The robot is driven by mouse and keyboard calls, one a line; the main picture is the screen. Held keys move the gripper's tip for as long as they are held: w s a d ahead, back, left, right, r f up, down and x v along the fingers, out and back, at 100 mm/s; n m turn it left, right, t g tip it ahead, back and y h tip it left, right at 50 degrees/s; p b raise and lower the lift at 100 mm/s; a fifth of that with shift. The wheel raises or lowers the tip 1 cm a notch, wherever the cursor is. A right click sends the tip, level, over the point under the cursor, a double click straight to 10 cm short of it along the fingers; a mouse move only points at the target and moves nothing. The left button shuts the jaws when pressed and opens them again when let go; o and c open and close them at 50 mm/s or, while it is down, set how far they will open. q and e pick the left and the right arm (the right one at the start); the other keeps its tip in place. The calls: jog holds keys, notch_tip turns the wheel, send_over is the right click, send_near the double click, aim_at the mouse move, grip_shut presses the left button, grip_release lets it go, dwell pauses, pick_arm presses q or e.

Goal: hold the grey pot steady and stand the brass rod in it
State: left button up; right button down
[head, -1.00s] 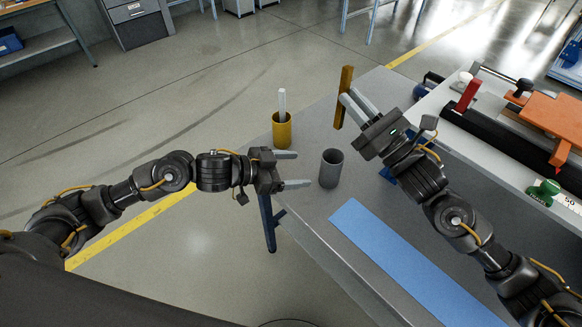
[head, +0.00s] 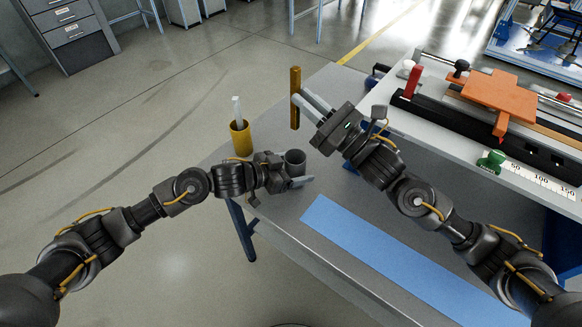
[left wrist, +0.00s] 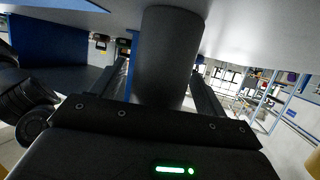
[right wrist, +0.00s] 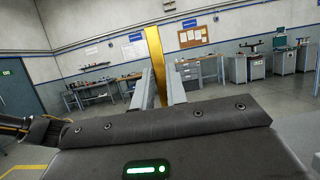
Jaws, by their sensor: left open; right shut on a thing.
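The grey pot (head: 294,160) stands upright on the table. My left gripper (head: 296,174) is open at the pot, and its arm hides part of the pot's lower side. In the left wrist view the pot (left wrist: 168,60) stands between the two open fingers (left wrist: 160,85); I cannot tell whether they touch it. The brass rod (head: 295,95) is upright in my right gripper (head: 305,102), above the table and behind the pot. In the right wrist view the shut fingers hold the rod (right wrist: 157,60) between them.
A yellow pot (head: 240,138) with a pale stick (head: 237,108) in it stands at the table's left edge. A blue mat (head: 380,255) lies in front. A bench with an orange fixture (head: 500,95) and a green item (head: 491,160) stands at the right.

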pick_arm(q)
jog(key=c, duration=1.1)
pick_arm(e)
send_over(304, 162)
jog(key=shift+f, duration=6.45)
jog(key=c, duration=1.3)
grip_release()
jog(key=shift+f, duration=0.1)
jog(key=s+d, duration=0.3)
jog(key=d, duration=0.1)
jog(key=s+d+f, duration=0.1)
jog(key=s+d, duration=0.2)
jog(key=d, duration=0.2)
jog(key=s+d, duration=0.3)
jog(key=d, duration=0.1)
jog(key=shift+s+d+f, duration=0.25)
jog(key=shift+s+f, duration=0.1)
